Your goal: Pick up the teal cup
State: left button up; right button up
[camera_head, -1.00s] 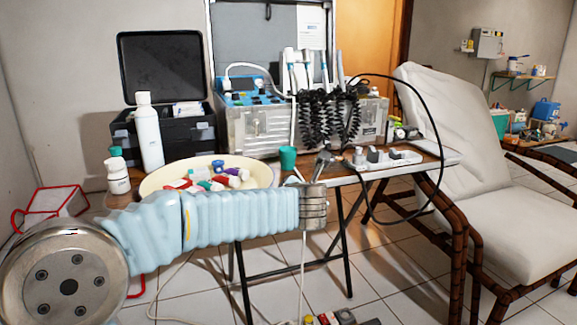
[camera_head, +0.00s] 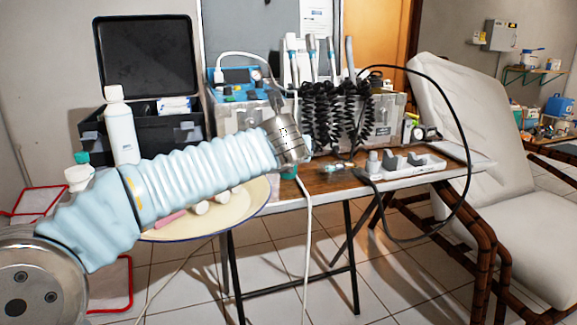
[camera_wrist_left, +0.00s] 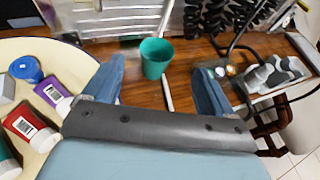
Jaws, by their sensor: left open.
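The teal cup (camera_wrist_left: 156,58) stands upright on the brown wooden table (camera_wrist_left: 135,92) in the left wrist view. In the head view only a small part of the cup (camera_head: 289,173) shows beneath my left wrist; the rest is hidden. My left gripper (camera_wrist_left: 157,78) is open and empty, its two blue fingers spread to either side of the cup in the picture. The cup appears beyond the gripper's palm, in line with the gap; I cannot tell whether the fingertips reach around it. My right gripper is in neither view.
A cream basin (camera_head: 247,212) with bottles and tubes lies left of the cup. Black coiled hoses (camera_head: 322,112) hang in front of the metal dental unit (camera_head: 385,122) behind. A grey-and-white holder (camera_head: 405,163) stands at right. A white cord (camera_wrist_left: 167,92) runs near the cup.

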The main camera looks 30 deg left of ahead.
aim_at(288, 176)
pick_arm(q)
jog(key=x, duration=0.6)
jog(key=b+x, duration=0.1)
jog(key=x, duration=0.1)
jog(key=shift+a+f, duration=0.25)
jog(key=shift+f, duration=0.15)
jog(key=shift+w+a+f, duration=0.15)
jog(key=shift+w+a, duration=0.05)
jog(key=shift+w, duration=0.25)
jog(key=c, duration=1.1)
